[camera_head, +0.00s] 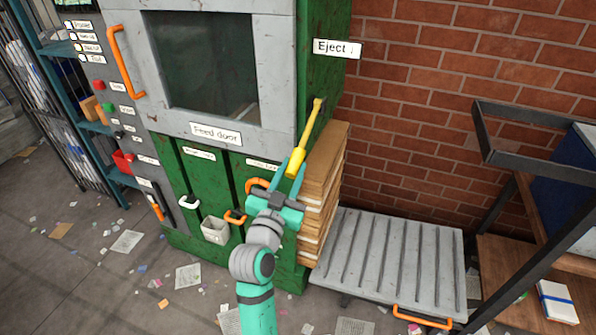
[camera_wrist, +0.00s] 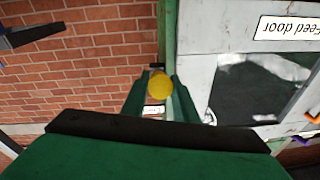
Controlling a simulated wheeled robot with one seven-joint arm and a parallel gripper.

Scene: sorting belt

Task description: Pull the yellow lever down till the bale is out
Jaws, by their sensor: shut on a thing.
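The yellow lever (camera_head: 307,135) sticks out from the right side of the green baler (camera_head: 325,45), below the "Eject" sign (camera_head: 337,48). It slopes from its pivot down toward me. My gripper (camera_head: 291,174) is shut on the thick lower end of the lever. In the wrist view the round yellow lever end (camera_wrist: 159,85) sits between the two fingers of my gripper (camera_wrist: 160,103). The bale (camera_head: 323,185), a brown layered cardboard block, shows at the baler's right side, partly behind the lever and my gripper. How far it is out I cannot tell.
A grey ribbed platform (camera_head: 392,258) with an orange handle (camera_head: 422,317) stands right of the bale and looks empty. A dark metal frame (camera_head: 525,140) and wooden shelf are at the right. Paper scraps litter the floor. A brick wall (camera_head: 425,110) is behind.

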